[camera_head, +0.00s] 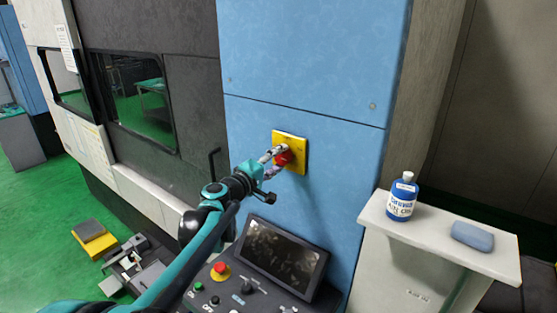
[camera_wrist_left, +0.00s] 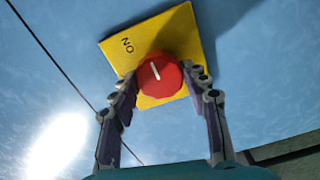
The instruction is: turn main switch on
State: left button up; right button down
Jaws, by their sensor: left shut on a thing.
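The main switch is a red round knob (camera_head: 284,158) on a yellow square plate (camera_head: 298,143), fixed to the blue machine panel. In the left wrist view the red knob (camera_wrist_left: 164,78) carries a short white line, tilted to the upper left. The yellow plate (camera_wrist_left: 180,40) has the letters "ON" near its upper left corner, upside down in this view. My left gripper (camera_head: 275,161) is shut on the red knob, with a finger on each side of it in the left wrist view (camera_wrist_left: 160,80). My right gripper is not in view.
Below the switch is a control console (camera_head: 240,292) with a dark screen (camera_head: 283,251) and a red mushroom button (camera_head: 220,269). To the right, a white stand (camera_head: 445,240) holds a blue bottle (camera_head: 402,199) and a blue-grey block (camera_head: 472,236). The panel around the plate is clear.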

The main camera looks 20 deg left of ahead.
pick_arm(q)
jog(key=o, duration=1.2)
jog(key=shift+c, duration=0.2)
jog(key=v, duration=1.2)
